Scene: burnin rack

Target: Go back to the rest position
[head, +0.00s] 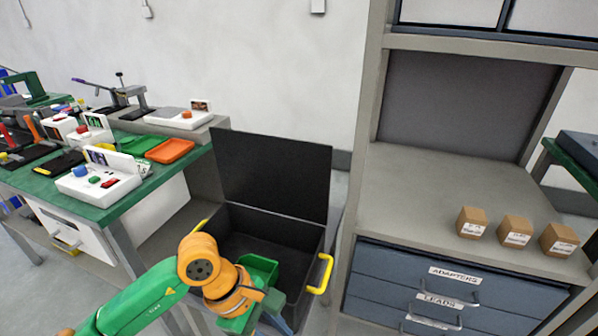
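My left arm, green with orange joints, reaches in from the lower left. Its wrist end, with the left gripper (262,312), is at the bottom edge in front of an open black box (280,232). The fingers are too small and partly hidden, so I cannot tell whether they are open or shut. My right gripper is not in view.
The black box has its lid up and yellow handles. A green-topped bench (118,205) with devices and an orange tray (170,151) stands left. A grey shelf unit (430,190) with several small cardboard boxes and blue drawers (455,297) stands right.

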